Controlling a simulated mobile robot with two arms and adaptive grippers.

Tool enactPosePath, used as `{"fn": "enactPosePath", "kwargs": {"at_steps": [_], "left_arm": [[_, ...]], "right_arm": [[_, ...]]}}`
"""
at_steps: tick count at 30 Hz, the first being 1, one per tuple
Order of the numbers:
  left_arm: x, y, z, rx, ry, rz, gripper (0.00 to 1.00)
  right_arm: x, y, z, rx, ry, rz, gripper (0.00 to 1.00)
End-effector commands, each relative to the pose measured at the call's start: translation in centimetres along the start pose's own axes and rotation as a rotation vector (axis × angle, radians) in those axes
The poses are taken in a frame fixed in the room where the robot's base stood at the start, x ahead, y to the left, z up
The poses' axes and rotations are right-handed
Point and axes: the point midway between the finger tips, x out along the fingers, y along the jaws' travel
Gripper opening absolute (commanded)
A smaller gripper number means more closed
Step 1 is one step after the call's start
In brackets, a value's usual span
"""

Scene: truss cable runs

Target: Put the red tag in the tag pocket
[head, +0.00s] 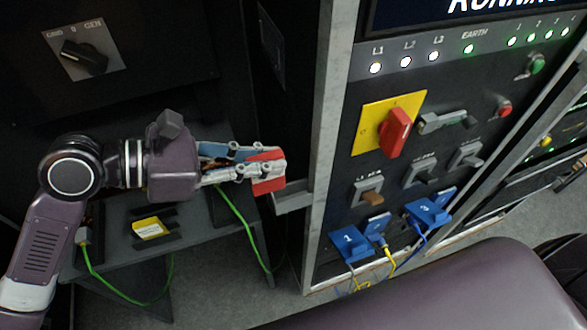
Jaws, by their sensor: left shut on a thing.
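My left gripper (279,168) reaches in from the left and is shut on the red tag (268,186), a flat red piece that shows above and below the fingertips. The fingers hide the middle of the tag. A grey open-topped holder (293,200), which looks like the tag pocket, sticks out from the left side of the cabinet. The tag is just above and left of it in the picture; I cannot tell how far apart they are in depth. My right gripper is not in view.
The cabinet front carries a red rotary handle on a yellow plate (372,122), several switches and blue numbered connectors (351,243) with cables. A dark shelf (205,226) with a yellow tag (148,229) stands below my left arm. A green cable (240,222) hangs beneath the gripper.

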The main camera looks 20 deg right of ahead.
Motion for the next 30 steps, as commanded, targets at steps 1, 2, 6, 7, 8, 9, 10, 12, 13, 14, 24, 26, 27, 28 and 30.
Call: {"fn": "enactPosePath", "kwargs": {"at_steps": [1, 2, 6, 7, 8, 9, 10, 12, 13, 14, 24, 26, 27, 28, 30], "left_arm": [[1.0, -0.1, 0.9, 0.002, -0.004, -0.003, 0.0], [1.6, -0.1, 1.1, 0.003, -0.003, -0.003, 0.0], [4.2, -0.1, 2.0, 0.002, -0.002, -0.003, 0.0], [4.4, 0.0, 1.2, -0.004, 0.003, -0.001, 0.0], [4.5, 0.0, 0.6, -0.007, 0.003, 0.0, 0.0], [4.7, 0.0, 0.0, -0.006, 0.003, 0.001, 0.0], [4.8, 0.0, -0.3, -0.006, 0.003, 0.001, 0.0], [5.0, 0.0, -0.9, -0.003, 0.002, 0.001, 0.0], [5.1, 0.0, -1.0, -0.002, 0.001, 0.001, 0.0], [5.2, 0.0, -1.2, -0.002, 0.001, 0.001, 0.0], [6.9, 0.0, -4.5, -0.003, 0.001, 0.0, 0.0], [7.0, 0.0, -4.7, -0.001, 0.001, 0.001, 0.0], [7.0, 0.0, -4.8, 0.0, 0.001, 0.001, 0.0], [7.0, 0.0, -4.8, 0.0, 0.001, 0.001, 0.0], [7.0, 0.0, -4.8, 0.0, 0.001, 0.001, 0.0]], "right_arm": [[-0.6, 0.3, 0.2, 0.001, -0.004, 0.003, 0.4], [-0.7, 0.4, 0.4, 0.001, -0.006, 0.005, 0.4], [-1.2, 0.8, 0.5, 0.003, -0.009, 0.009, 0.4], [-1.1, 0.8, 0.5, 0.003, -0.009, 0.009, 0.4], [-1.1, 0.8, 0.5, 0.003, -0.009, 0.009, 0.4], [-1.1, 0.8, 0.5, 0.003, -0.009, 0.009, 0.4], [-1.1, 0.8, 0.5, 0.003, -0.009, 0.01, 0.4], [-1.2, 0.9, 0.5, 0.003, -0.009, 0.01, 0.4], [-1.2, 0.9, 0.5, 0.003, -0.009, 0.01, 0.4], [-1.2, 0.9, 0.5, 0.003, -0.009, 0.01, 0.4], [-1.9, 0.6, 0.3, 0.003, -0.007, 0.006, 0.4], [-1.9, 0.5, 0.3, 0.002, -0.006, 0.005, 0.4], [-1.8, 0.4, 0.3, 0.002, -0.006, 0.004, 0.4], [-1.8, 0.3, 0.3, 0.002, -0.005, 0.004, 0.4], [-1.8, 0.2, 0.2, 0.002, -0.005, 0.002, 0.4]]}}
